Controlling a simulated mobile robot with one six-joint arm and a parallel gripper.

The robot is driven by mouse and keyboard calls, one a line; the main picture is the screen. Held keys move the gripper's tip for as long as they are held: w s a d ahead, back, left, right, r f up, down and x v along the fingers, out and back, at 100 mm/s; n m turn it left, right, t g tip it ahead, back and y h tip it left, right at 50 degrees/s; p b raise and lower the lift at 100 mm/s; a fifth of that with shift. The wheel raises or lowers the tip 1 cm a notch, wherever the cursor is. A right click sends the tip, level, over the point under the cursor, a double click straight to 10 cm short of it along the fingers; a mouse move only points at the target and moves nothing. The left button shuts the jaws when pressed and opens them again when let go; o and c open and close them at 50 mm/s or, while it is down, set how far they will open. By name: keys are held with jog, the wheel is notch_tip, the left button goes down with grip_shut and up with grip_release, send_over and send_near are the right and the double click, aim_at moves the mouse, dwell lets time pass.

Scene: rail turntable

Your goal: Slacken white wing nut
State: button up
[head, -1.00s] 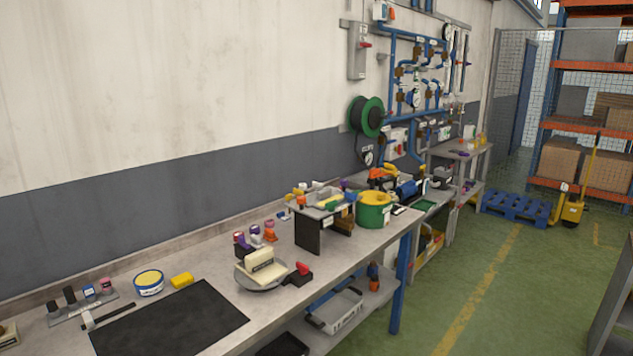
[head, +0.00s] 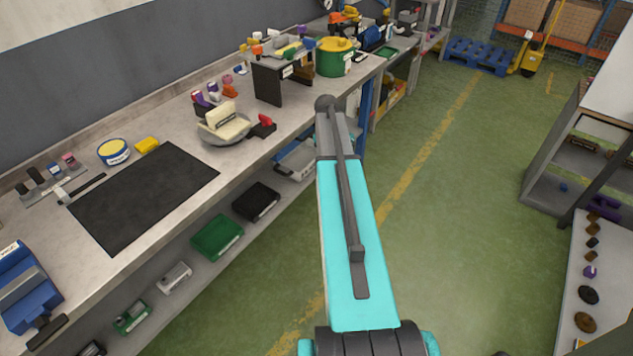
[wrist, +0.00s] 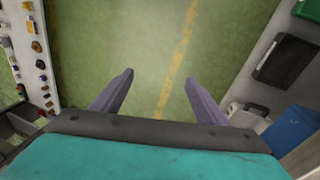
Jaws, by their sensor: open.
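I cannot make out a white wing nut in either view. On the workbench (head: 185,145) in the head view, a cream block on a round grey base (head: 224,124) stands near the front edge, with a small red and black piece (head: 262,126) beside it. My gripper (wrist: 158,92) shows in the wrist view with its two purple-grey fingers spread apart, open and empty above the green floor. In the head view my arm reaches up over the aisle, right of the bench; my gripper itself is not visible there.
A black mat (head: 145,195) and a blue vise-like tool (head: 25,290) lie on the bench. A green and yellow round container (head: 335,60) stands farther back. A shelf unit (head: 545,180) and a table with several knobs (head: 570,260) stand at right. The floor between is clear.

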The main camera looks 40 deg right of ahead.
jog(key=s+d+r+m+h+p, duration=0.1)
jog(key=s+d+r+m, duration=0.45)
jog(key=d+r, duration=0.8)
jog(key=s+d+r+m+h, duration=0.1)
jog(key=s+d+r+m, duration=0.1)
jog(key=s+d+r, duration=1.15)
notch_tip(320, 180, up, 15)
jog(key=s+d+m, duration=0.1)
jog(key=s+m, duration=0.2)
jog(key=shift+d+p, duration=0.35)
jog(key=shift+p, duration=0.05)
jog(key=shift+f, duration=0.1)
jog(key=shift+c, duration=0.2)
